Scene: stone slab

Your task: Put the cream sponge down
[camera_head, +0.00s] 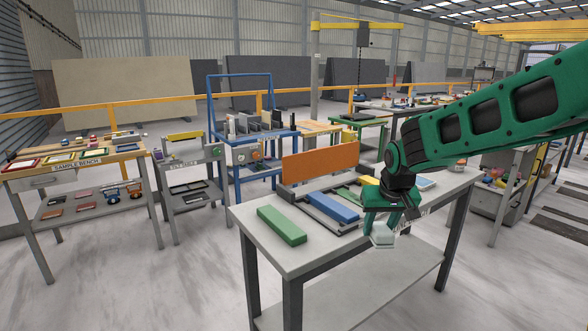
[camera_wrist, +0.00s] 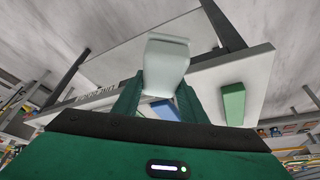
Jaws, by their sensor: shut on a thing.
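The cream sponge (camera_head: 382,236), a pale whitish block, hangs below my green gripper (camera_head: 383,226) in the head view. In the wrist view the sponge (camera_wrist: 166,62) sits between the two green fingers (camera_wrist: 160,88), which are shut on it. In the head view it shows at the front edge of the grey bench (camera_head: 285,258). In the wrist view the lower shelf and floor show behind it. Its height relative to the bench top is hard to tell. My gripper hides part of the bench's right side.
A green block (camera_head: 281,225) lies on the bench's left end, with bare top around it. A blue block (camera_head: 333,207) lies on a grey tray-like fixture, before an upright orange panel (camera_head: 320,164). A sample bench (camera_head: 75,165) and other tables stand behind.

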